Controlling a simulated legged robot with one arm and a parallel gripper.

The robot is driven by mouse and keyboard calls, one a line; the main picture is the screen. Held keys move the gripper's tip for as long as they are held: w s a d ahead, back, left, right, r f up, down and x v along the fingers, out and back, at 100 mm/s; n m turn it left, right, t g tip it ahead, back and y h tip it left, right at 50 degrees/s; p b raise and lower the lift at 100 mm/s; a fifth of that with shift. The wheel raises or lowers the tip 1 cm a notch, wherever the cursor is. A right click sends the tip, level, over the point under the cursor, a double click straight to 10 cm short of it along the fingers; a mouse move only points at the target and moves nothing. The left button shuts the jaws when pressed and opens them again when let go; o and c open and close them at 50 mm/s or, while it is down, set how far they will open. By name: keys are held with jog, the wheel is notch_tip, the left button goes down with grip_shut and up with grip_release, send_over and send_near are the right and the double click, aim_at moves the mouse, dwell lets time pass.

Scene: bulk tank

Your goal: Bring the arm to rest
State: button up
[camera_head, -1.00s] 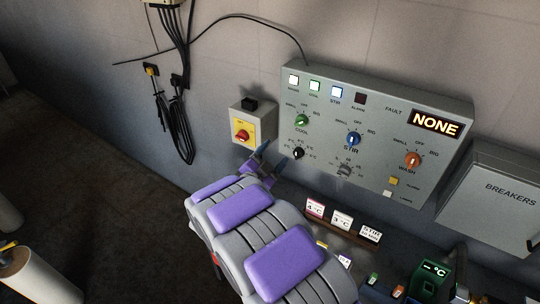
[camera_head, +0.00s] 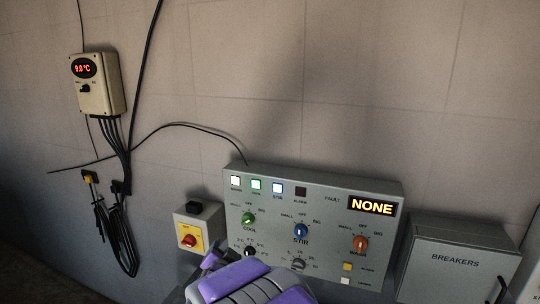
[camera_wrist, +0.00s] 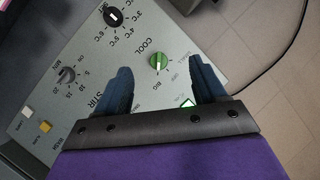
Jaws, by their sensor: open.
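My arm, with purple pads, rises from the bottom of the head view. My gripper (camera_head: 213,249) is partly visible at its far end, low beside the red-knob switch box (camera_head: 196,229) and the left edge of the grey control panel (camera_head: 322,210). In the wrist view my gripper (camera_wrist: 160,66) is open, with two dark blue fingers apart and nothing between them. The panel's face (camera_wrist: 88,60) lies beyond the fingers, and the green COOL knob (camera_wrist: 158,62) shows in the gap. Whether the fingers touch the panel cannot be told.
A grey breaker box (camera_head: 458,262) is right of the panel. A cream controller (camera_head: 96,84) reading 9.0 °C hangs upper left, with cables (camera_head: 122,150) below it. The panel's fault display (camera_head: 371,206) reads NONE. The wall above the panel is clear.

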jog(key=s+d+n+g, duration=0.2)
jog(key=s+d+g, duration=0.3)
jog(key=s+d, duration=0.4)
jog(key=s+d+n+g, duration=0.2)
jog(key=s+d+g, duration=0.3)
jog(key=s, duration=1.6)
jog(key=s+d+n+g, duration=0.3)
jog(key=s+d+g, duration=0.3)
jog(key=s+d, duration=0.6)
jog(key=s, duration=0.4)
jog(key=shift+d+f+h, duration=0.2)
jog(key=shift+d+h, duration=0.1)
jog(key=shift+h, duration=0.1)
